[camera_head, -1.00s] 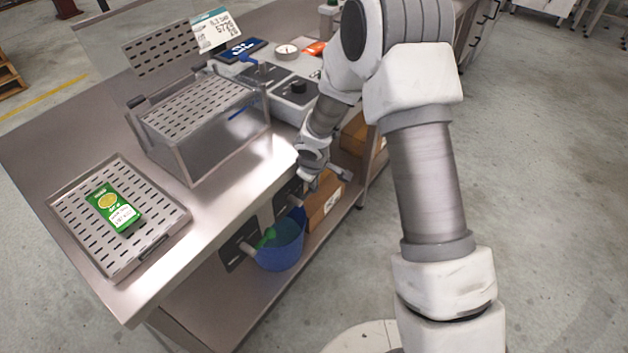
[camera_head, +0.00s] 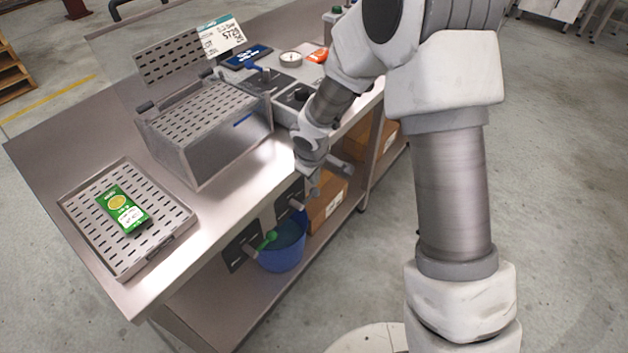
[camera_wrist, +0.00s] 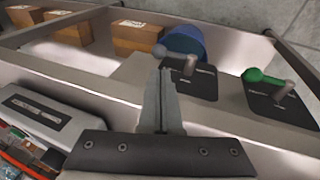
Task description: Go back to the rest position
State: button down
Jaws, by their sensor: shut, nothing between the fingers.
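My gripper (camera_head: 313,188) hangs beside the front edge of the steel table (camera_head: 185,240), with my arm reaching down from the upper right. In the wrist view my gripper (camera_wrist: 166,75) shows its two fingers together with nothing between them. It points towards the front edge of the table, near a grey-knobbed lever on a black plate (camera_wrist: 196,80). A second black plate (camera_wrist: 280,100) beside it carries a lever with a green knob (camera_wrist: 262,76).
A perforated tray (camera_head: 75,207) with a green packet (camera_head: 122,208) lies at the table's left. A lidded steel box (camera_head: 205,140) stands behind. Below are a blue bucket (camera_head: 283,252) and cardboard boxes (camera_head: 327,205). Floor at right is open.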

jog(key=s+d+r+m+h+p, duration=0.1)
jog(key=s+d+r+m, duration=0.3)
jog(key=r, duration=0.8)
jog(key=s+d+r+m+h+p, duration=0.1)
jog(key=s+d+r, duration=0.55)
jog(key=r, duration=0.55)
jog(key=s+d+r+m+y, duration=0.1)
jog(key=s+r+m, duration=0.1)
jog(key=s, duration=0.5)
jog(key=s+d+r+m+t+y+p, duration=0.1)
jog(key=s+d+r+m, duration=0.1)
jog(key=s+r, duration=0.3)
jog(key=s+m, duration=0.1)
jog(key=s, duration=0.2)
jog(key=shift+s+m+t+p, duration=0.2)
jog(key=shift+m+t+p, duration=0.1)
